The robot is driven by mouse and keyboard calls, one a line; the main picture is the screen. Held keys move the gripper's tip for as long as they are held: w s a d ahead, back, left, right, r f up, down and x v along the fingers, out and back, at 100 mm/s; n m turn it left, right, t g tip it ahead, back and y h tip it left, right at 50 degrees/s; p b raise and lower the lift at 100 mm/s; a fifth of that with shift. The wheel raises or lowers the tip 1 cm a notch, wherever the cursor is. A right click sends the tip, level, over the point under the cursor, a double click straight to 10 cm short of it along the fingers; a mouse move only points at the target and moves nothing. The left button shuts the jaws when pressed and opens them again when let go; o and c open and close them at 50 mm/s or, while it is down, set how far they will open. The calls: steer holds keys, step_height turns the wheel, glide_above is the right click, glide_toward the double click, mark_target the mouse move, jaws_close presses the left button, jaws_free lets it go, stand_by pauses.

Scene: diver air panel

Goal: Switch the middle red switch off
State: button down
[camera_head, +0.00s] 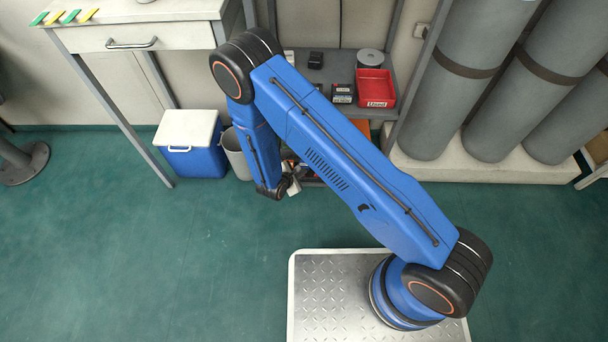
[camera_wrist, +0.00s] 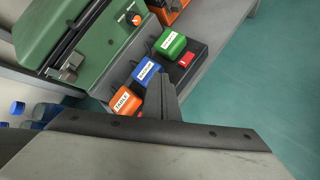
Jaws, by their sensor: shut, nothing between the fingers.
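In the wrist view a dark switch strip (camera_wrist: 201,52) carries an orange cover or block (camera_wrist: 125,101), a blue one (camera_wrist: 146,72) and a green one (camera_wrist: 171,44), each with a white label. A red switch (camera_wrist: 187,59) shows beside the green block, and a bit of red (camera_wrist: 139,113) shows beside the orange one. My gripper (camera_wrist: 165,78) is shut and empty, its tip over the strip beside the blue block. The middle red switch is not visible; my gripper covers that spot. I cannot tell whether they touch.
A green panel (camera_wrist: 91,30) with an orange-marked knob (camera_wrist: 134,19) lies beside the strip. In the head view a shelf holds a red bin (camera_head: 375,88); a blue cooler (camera_head: 188,145) and grey cylinders (camera_head: 452,82) stand around. The green floor (camera_head: 200,250) is open at left.

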steer(key=shift+a+r, duration=0.1)
steer(key=shift+r, duration=0.45)
steer(key=r, duration=0.5)
steer(key=shift+a, duration=0.3)
stand_by(0.6)
